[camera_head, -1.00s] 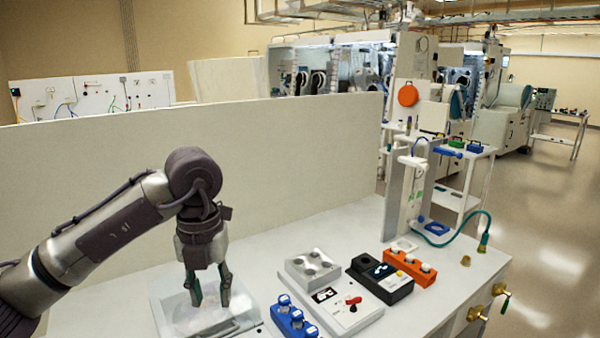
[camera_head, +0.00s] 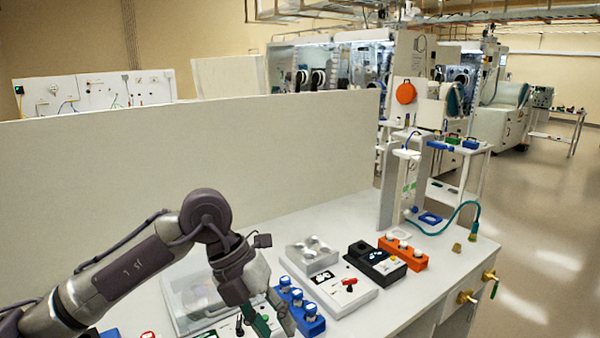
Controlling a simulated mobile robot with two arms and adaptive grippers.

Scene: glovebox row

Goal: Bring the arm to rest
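My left arm reaches in from the lower left, with its wrist bent down toward the front of the white bench (camera_head: 345,210). My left gripper (camera_head: 268,324) hangs low near the bottom edge of the picture, its fingers apart and nothing seen between them. It is just left of the blue rack (camera_head: 311,327) of white-capped vials and in front of the clear-lidded box (camera_head: 183,318). Whether it touches the bench cannot be told. My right gripper is out of view.
A white device with a red knob (camera_head: 349,282), a black device (camera_head: 388,272) and an orange rack (camera_head: 416,261) stand to the right. Brass valves (camera_head: 467,297) stick out from the bench's right side. A pale panel (camera_head: 180,165) closes the back.

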